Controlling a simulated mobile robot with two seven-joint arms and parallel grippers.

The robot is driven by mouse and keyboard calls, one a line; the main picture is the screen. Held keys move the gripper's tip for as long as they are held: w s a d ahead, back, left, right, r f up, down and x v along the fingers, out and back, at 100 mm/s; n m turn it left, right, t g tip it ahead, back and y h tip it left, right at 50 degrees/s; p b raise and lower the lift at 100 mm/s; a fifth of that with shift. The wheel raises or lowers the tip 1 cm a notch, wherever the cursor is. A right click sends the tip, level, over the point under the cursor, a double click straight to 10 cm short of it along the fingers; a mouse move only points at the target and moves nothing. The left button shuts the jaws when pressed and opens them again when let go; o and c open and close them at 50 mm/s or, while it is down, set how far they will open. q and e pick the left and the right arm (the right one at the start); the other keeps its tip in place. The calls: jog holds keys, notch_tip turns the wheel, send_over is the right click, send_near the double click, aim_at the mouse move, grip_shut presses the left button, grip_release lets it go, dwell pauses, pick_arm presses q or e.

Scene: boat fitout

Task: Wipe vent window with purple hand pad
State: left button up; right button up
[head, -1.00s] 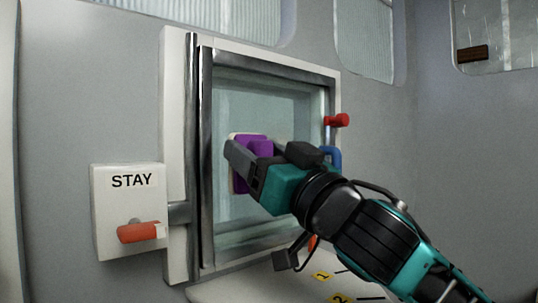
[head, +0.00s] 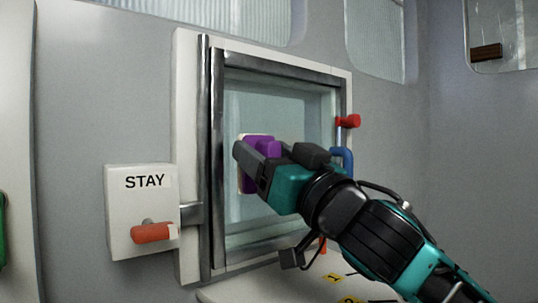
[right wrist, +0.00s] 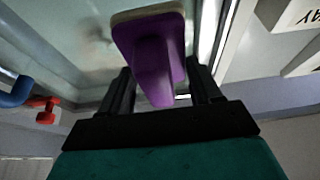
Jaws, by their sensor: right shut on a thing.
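The purple hand pad (head: 262,147) has a purple grip and a pale face. It also shows in the right wrist view (right wrist: 152,55), between the fingers. My right gripper (head: 254,160) is shut on it and holds it at the left part of the vent window (head: 295,115). The pad's pale face is turned to the glass; whether it presses on the glass I cannot tell. The window is a pale glass pane in a dark metal frame, partly hidden by my right arm. My left gripper is not in view.
Left of the window is a white box (head: 137,189) marked STAY with a red-orange handle (head: 152,233). A red knob (head: 348,121) and a blue handle (head: 342,158) sit at the window's right edge. A white surface with yellow number tags (head: 331,279) lies below.

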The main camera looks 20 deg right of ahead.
aim_at(286, 135)
jog(key=shift+w+a, duration=0.25)
jog(key=shift+w, duration=0.35)
jog(key=shift+w+d+r+p, duration=0.25)
jog(key=shift+w+d+p, duration=0.4)
jog(key=shift+d, duration=1.25)
jog(key=shift+w+d+r+p, duration=0.3)
jog(key=shift+w+d+p, duration=0.3)
jog(key=shift+d, duration=1.25)
jog(key=shift+w+d+r+p, duration=0.25)
jog(key=shift+w+d+p, duration=0.4)
jog(key=shift+d, duration=1.25)
jog(key=shift+s+a, duration=0.3)
jog(key=shift+a, duration=0.7)
jog(key=shift+s+a, duration=0.25)
jog(key=shift+a, duration=0.75)
